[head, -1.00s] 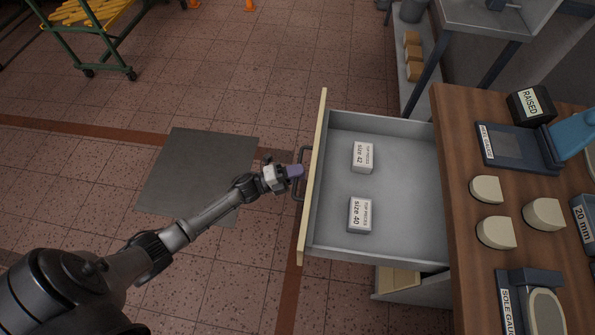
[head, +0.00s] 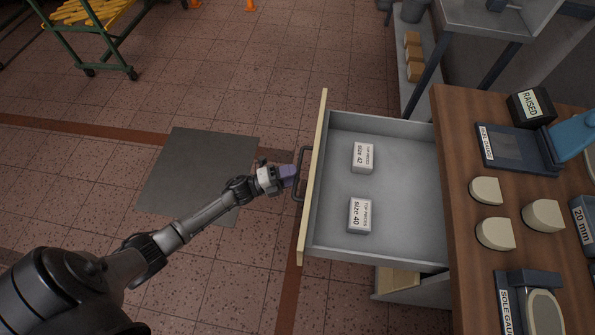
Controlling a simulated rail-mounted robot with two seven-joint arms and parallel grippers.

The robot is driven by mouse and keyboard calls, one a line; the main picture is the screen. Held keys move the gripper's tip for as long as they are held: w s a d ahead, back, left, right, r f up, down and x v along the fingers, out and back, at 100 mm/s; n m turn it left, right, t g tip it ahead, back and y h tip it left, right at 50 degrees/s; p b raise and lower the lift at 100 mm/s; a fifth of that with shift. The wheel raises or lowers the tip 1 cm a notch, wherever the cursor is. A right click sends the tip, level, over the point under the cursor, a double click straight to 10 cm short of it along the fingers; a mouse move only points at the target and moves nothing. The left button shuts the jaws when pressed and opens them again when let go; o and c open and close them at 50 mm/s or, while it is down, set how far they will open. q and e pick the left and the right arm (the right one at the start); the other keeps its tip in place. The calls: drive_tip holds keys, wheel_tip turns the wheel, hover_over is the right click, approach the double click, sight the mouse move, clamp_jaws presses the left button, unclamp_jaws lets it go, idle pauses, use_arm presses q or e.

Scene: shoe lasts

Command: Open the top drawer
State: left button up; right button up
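The top drawer (head: 390,212) stands pulled far out to the left from under the wooden bench top. Its pale front panel (head: 311,190) carries a dark bar handle (head: 301,174) on the outer side. Two small labelled boxes lie inside it, a size 42 box (head: 363,157) and a size 40 box (head: 359,215). My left gripper (head: 288,175) is just left of the handle and seems slightly apart from it. My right gripper is not in view.
The bench top (head: 455,150) at right holds cream heel-shaped pieces (head: 495,233), a heel gauge (head: 505,147), a sole gauge (head: 535,305) and a RAISED block (head: 530,104). Below the drawer, a lower drawer (head: 398,283) partly shows. A grey mat (head: 190,175) lies on the open floor at left.

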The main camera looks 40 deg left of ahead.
use_arm(q)
drive_tip(key=p+v, duration=0.1)
drive_tip(key=v, duration=1)
drive_tip(key=shift+s+a, duration=0.25)
drive_tip(key=shift+f, duration=0.1)
